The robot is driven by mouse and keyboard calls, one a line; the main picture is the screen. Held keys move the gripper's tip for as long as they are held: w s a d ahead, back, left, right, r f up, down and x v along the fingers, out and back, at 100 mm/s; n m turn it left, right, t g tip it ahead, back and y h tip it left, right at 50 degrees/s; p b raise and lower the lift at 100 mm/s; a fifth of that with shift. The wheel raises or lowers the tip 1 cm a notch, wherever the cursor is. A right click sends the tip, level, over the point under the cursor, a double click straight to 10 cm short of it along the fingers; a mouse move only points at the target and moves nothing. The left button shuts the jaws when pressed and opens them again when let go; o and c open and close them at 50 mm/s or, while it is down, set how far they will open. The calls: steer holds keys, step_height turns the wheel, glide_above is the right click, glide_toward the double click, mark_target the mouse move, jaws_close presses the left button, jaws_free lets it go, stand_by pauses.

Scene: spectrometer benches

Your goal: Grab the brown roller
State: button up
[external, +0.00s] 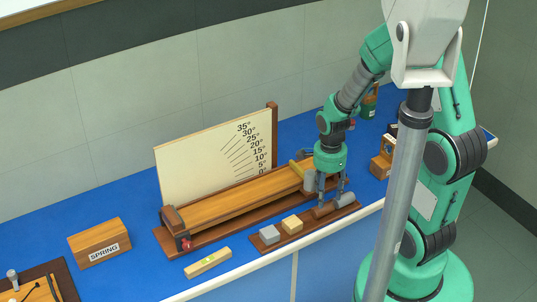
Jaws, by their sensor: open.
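The brown roller (323,211) lies on a dark wooden tray (294,236) at the front of the blue bench. My gripper (330,198) points down just above the right part of this tray. Its fingers are apart, with the left finger close over the brown roller. I cannot tell whether it touches the roller, and part of the roller's top is hidden by the finger. A grey cylinder (345,200) lies just right of the brown roller, near the other finger.
A grey block (270,234) and a tan block (292,224) sit on the same tray. A wooden ramp (240,201) with an angle board (205,157) stands behind. A level (208,262) and a SPRING box (99,243) are at left. Wooden boxes (381,167) stand at right.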

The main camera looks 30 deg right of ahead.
mark_target(325, 208)
steer(key=shift+f, duration=0.75)
steer(key=shift+f+b, duration=0.9)
steer(key=shift+f, duration=1.7)
steer(key=c, duration=0.8)
